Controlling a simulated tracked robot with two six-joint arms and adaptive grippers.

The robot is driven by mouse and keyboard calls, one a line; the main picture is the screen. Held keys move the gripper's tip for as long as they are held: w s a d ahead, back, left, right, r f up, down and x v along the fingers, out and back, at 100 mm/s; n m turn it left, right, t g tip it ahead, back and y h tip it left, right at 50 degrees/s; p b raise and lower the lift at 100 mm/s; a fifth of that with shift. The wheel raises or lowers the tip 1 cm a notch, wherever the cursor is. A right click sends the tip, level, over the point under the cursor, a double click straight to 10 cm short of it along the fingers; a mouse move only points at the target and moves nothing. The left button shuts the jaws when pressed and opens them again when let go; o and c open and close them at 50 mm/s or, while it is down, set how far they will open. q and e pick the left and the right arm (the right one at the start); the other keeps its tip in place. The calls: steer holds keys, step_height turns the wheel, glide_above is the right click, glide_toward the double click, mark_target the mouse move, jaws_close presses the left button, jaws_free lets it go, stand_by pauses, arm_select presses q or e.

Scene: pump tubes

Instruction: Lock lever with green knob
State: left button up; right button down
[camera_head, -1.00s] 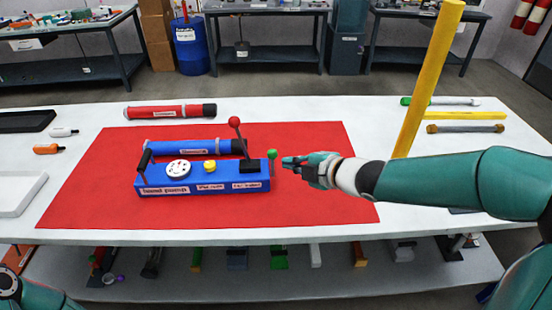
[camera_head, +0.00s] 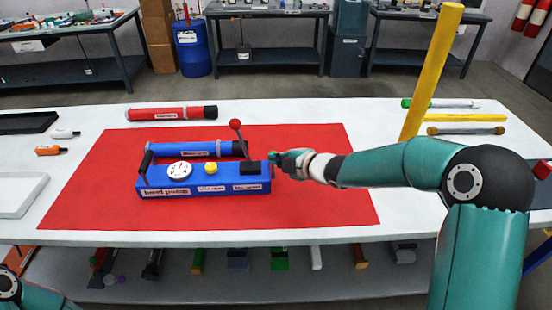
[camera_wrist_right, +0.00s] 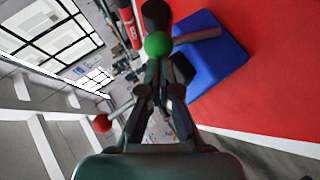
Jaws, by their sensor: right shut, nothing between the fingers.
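The blue hand pump (camera_head: 205,188) sits on the red mat, with a white dial, a yellow knob and a lever with a red ball knob (camera_head: 236,124). The lever with the green knob (camera_head: 272,156) is at the pump's right end. My right gripper (camera_head: 278,160) reaches it from the right, its fingers shut with nothing between them. In the right wrist view the green knob (camera_wrist_right: 157,44) lies just beyond the fingertips (camera_wrist_right: 158,66); I cannot tell whether they touch. The fingers hide part of the lever. My left gripper is out of view.
A blue tube (camera_head: 190,149) lies behind the pump and a red tube (camera_head: 170,113) farther back. A tall yellow post (camera_head: 430,75) stands right of the mat. The front right of the red mat (camera_head: 330,205) is clear.

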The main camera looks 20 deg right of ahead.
steer(key=shift+w+d+f+p, duration=0.1)
steer(key=shift+w+d+p, duration=0.1)
steer(key=shift+w, duration=0.3)
steer(key=shift+w+d+f+p, duration=0.1)
steer(key=shift+w+p, duration=0.1)
steer(key=shift+w, duration=0.25)
